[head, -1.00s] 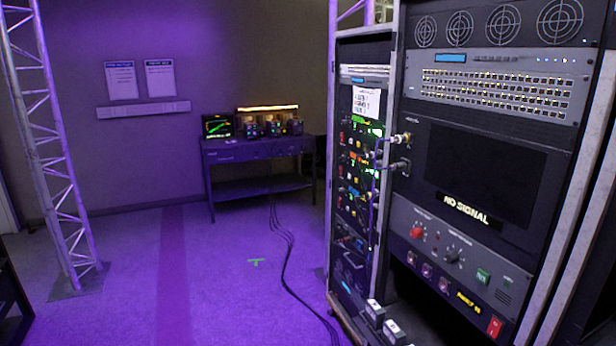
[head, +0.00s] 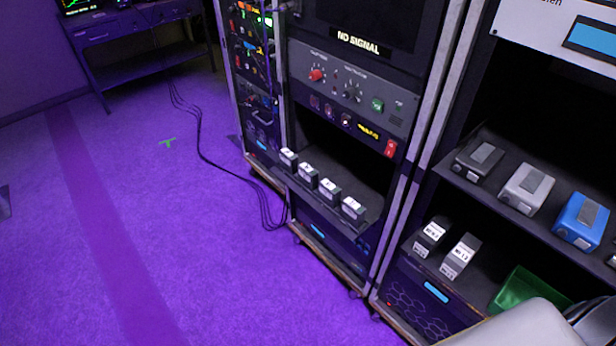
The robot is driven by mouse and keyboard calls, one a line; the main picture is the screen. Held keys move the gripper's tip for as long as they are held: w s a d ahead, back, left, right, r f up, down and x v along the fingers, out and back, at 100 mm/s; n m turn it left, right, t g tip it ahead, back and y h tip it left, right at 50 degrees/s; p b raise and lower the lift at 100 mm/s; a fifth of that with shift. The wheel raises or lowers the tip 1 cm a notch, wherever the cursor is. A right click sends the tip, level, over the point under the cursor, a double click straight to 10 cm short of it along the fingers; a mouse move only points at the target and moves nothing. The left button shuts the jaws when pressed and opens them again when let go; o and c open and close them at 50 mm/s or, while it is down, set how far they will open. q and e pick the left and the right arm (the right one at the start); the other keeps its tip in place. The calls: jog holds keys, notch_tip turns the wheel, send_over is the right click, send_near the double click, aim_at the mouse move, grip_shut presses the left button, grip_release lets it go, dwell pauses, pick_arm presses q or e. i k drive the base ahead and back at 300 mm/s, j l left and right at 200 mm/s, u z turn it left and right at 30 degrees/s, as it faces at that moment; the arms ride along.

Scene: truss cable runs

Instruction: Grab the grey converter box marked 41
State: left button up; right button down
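Several small grey boxes with white labels stand in a row on the low shelf of the middle rack: a far left one (head: 288,159), one beside it (head: 308,174), a third (head: 329,191) and a near right one (head: 353,209). Their marks are too small to read, so I cannot tell which is 41. A pale part of my arm shows at the bottom right. Neither gripper's fingers can be made out.
A black (head: 478,160), a grey (head: 526,188) and a blue pedal-like box (head: 581,221) sit on the right rack's upper shelf. A green bin (head: 526,290) is below them. Black cables (head: 205,158) run along the floor to the racks. The purple floor at left is open.

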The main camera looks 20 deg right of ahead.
aim_at(308, 176)
jog(key=z, duration=0.8)
jog(key=i+j+z, duration=0.2)
jog(key=j+z, duration=0.25)
jog(key=i+j+z, duration=0.2)
jog(key=j+z, duration=0.2)
jog(key=i+j+z, duration=0.1)
jog(key=j+z, duration=0.8)
